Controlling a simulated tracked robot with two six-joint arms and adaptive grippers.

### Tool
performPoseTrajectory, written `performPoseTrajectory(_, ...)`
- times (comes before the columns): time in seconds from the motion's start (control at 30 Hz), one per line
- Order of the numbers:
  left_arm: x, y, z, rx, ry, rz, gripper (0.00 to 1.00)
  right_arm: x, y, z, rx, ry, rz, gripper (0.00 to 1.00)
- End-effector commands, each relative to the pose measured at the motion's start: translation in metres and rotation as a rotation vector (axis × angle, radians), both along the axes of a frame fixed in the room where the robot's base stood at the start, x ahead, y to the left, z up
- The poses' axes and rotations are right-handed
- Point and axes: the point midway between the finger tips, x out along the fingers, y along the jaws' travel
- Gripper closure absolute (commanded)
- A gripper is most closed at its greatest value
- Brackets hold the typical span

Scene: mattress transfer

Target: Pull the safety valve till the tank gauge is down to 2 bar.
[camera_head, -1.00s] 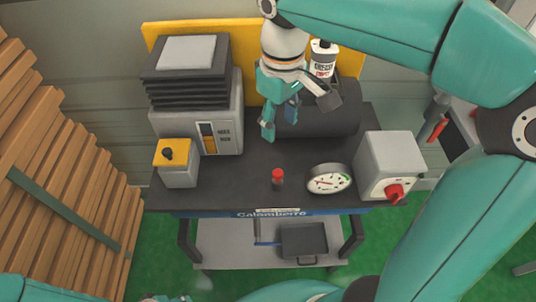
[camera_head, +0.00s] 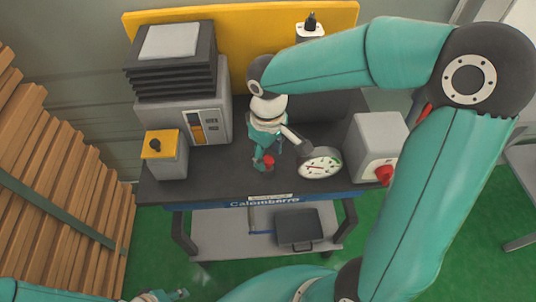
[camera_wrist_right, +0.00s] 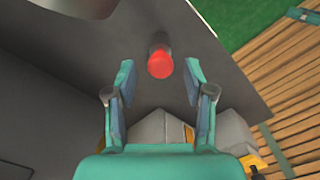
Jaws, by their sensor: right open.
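The safety valve (camera_head: 269,162) is a small post with a red cap on the dark bench top. In the right wrist view its red cap (camera_wrist_right: 160,64) lies between the fingertips, with a gap on each side. My right gripper (camera_head: 282,154) is open around or just above the cap; the height between them is hard to tell. It also shows in the right wrist view (camera_wrist_right: 158,78). The tank gauge (camera_head: 320,167) is a white round dial right of the valve; its reading is too small to make out. My left gripper (camera_head: 163,296) shows partly at the bottom edge, its jaw state unclear.
A grey box with a red knob (camera_head: 384,174) stands right of the gauge. A grey machine with black fins (camera_head: 172,75) and a yellow-topped box (camera_head: 166,158) stand left. A dark tank (camera_head: 332,108) lies behind. Wooden slats (camera_head: 50,200) flank the bench.

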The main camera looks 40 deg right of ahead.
Motion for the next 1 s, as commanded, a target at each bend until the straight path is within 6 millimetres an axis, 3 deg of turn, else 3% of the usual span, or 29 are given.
performPoseTrajectory(0.13, 0.0000, 0.0000, -0.0002, 0.000, 0.000, 0.000, 0.60, -0.0006, 0.0000, -0.0096, 0.001, 0.002, 0.000, 0.47)
performPoseTrajectory(0.43, 0.0000, 0.0000, -0.0003, 0.000, 0.000, 0.000, 0.60, -0.0003, 0.0001, -0.0109, 0.001, 0.000, 0.000, 0.47)
performPoseTrajectory(0.77, 0.0000, 0.0000, -0.0003, 0.000, 0.000, 0.000, 0.60, -0.0001, 0.0001, -0.0105, 0.001, -0.001, 0.000, 1.00)
performPoseTrajectory(1.0, 0.0000, 0.0000, -0.0001, 0.000, 0.000, 0.000, 0.60, 0.0000, 0.0001, -0.0102, 0.000, -0.001, 0.000, 1.00)
